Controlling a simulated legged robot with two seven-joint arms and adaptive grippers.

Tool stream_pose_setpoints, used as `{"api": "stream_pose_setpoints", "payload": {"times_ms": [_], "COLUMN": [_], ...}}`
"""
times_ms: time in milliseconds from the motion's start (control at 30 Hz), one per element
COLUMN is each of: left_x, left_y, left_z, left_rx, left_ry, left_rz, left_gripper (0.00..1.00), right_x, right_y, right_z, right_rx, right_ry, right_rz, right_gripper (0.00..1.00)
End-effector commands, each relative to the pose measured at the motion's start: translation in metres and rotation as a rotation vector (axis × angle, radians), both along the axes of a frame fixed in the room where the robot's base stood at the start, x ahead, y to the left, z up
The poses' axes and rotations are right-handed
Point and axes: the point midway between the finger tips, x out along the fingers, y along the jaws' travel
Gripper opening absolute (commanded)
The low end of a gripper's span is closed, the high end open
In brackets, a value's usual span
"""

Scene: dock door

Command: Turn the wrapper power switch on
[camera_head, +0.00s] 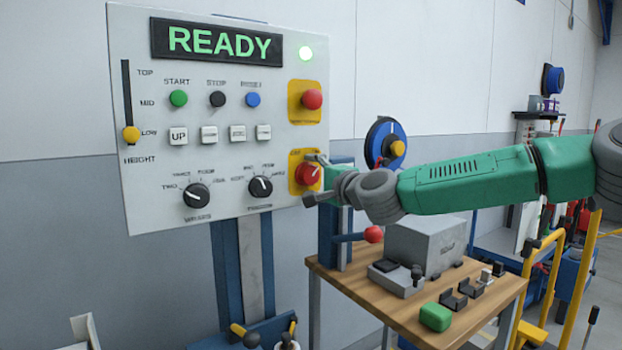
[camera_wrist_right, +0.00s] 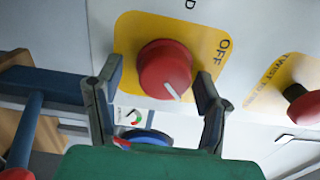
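The power switch is a red rotary knob (camera_head: 308,174) on a yellow plate, low on the right side of the control panel (camera_head: 150,75). In the right wrist view the red knob (camera_wrist_right: 163,70) has a white pointer line toward its lower right; the word OFF is at the plate's right. My right gripper (camera_head: 314,180) is at the knob in the head view. In the wrist view its fingers (camera_wrist_right: 160,82) are open, one on each side of the knob, with a visible gap at the left. My left gripper is not in view.
Below my arm is a wooden table (camera_head: 400,305) with a grey box (camera_head: 425,245).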

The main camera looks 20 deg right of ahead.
Motion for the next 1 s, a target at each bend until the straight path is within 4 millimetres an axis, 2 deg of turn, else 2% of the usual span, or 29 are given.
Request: {"api": "stream_pose_setpoints", "payload": {"times_ms": [267, 367, 700, 833, 1000], "left_x": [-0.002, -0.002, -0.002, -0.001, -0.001], "left_y": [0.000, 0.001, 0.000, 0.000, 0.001], "left_z": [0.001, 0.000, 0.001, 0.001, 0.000], "left_rx": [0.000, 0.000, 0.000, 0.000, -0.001], "left_ry": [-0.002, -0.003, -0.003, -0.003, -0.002], "left_rz": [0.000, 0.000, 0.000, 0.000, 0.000], "left_gripper": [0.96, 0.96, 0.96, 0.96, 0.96], "right_x": [-0.009, -0.023, -0.090, -0.106, -0.114], "right_y": [0.000, -0.004, -0.024, -0.028, -0.029], "right_z": [0.001, 0.001, -0.001, -0.002, -0.002], "right_rx": [-0.001, 0.000, 0.003, 0.002, 0.001], "right_ry": [-0.001, 0.000, 0.000, 0.001, 0.002], "right_rz": [0.003, 0.003, 0.002, 0.001, 0.001], "right_gripper": [0.61, 0.61, 0.61, 0.61, 0.61]}}
